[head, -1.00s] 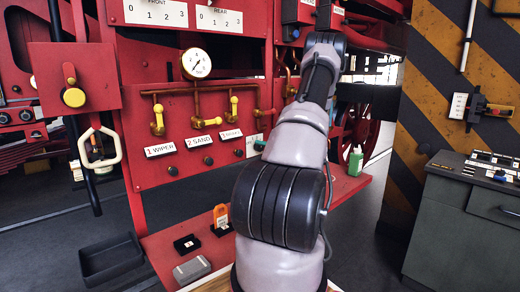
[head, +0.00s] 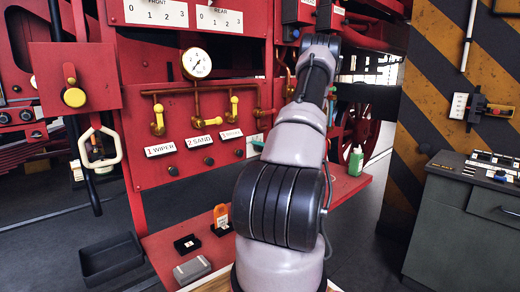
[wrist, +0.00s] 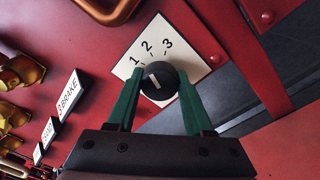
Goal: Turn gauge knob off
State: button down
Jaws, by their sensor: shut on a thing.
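The gauge knob (wrist: 158,82) is a round black knob with a white pointer line, on a white plate (wrist: 187,48) marked 1, 2 and 3. Its pointer slants up and left, roughly between the 1 and the 2. My gripper (wrist: 158,92) has its two green fingers on either side of the knob, shut on it. In the head view the knob and my gripper are hidden behind my arm. A round white pressure gauge (head: 196,64) shows on the red panel there.
Brass valve handles (head: 206,121) and labels for wiper, sand and brake line the red panel (head: 180,105). A red shelf (head: 160,248) below holds small items. A green bottle (head: 355,160) stands at right. A grey cabinet (head: 462,215) is further right.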

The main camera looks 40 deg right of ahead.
jog(key=shift+n, duration=0.4)
jog(key=n, duration=1)
jog(key=shift+n+h, duration=0.4)
jog(key=shift+n, duration=1.8)
jog(key=shift+c, duration=1.5)
grip_release()
